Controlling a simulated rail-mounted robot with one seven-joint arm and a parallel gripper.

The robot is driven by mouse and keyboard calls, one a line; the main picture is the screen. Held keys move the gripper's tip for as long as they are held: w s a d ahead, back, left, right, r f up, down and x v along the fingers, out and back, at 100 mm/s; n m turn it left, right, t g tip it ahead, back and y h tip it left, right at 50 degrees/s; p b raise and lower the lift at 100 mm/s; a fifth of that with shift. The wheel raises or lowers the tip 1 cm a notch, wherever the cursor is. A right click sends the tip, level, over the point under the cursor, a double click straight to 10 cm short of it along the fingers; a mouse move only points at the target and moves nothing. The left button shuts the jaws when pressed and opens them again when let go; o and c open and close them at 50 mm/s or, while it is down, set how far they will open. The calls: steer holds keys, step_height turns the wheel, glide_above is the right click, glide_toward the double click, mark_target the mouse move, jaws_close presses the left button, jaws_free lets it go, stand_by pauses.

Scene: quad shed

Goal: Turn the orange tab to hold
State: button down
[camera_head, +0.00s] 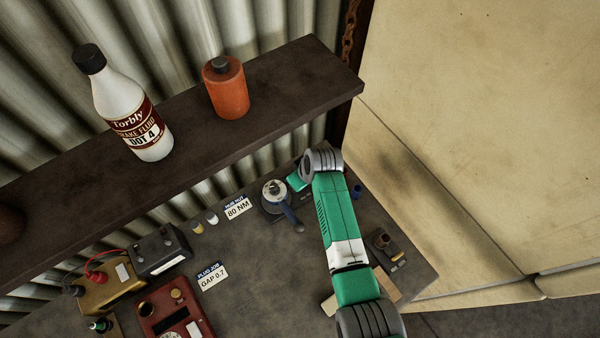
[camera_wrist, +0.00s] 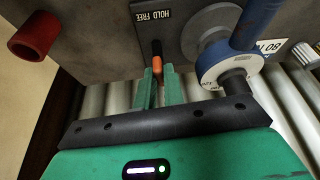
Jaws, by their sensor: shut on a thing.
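In the wrist view, the orange tab (camera_wrist: 157,63) is on the end of a short dark lever, just below a black plate (camera_wrist: 152,18) marked HOLD and FREE. The lever points almost straight down in the picture. My gripper (camera_wrist: 158,70) has its green fingers closed on the tab, one on each side. In the head view, my gripper (camera_head: 297,182) is at the back of the bench, beside a round grey device (camera_head: 272,191) with a blue handle. The tab does not show clearly there.
The blue-handled tool (camera_wrist: 262,25) and its white ring are close right of my fingers in the wrist view. A red cup-like part (camera_wrist: 33,37) is at left. In the head view, a dark shelf (camera_head: 290,70) with a brake fluid bottle (camera_head: 128,110) and orange bottle (camera_head: 226,88) overhangs the bench.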

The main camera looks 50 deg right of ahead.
steer(key=shift+r+m, duration=0.1)
steer(key=shift+m, duration=0.5)
steer(key=shift+h, duration=0.3)
steer(key=c, duration=1.5)
jaws_free()
steer(key=p+v, duration=0.1)
steer(key=v, duration=0.6)
steer(key=shift+r, duration=0.35)
steer(key=shift+s+a, duration=0.1)
steer(key=shift+s, duration=0.05)
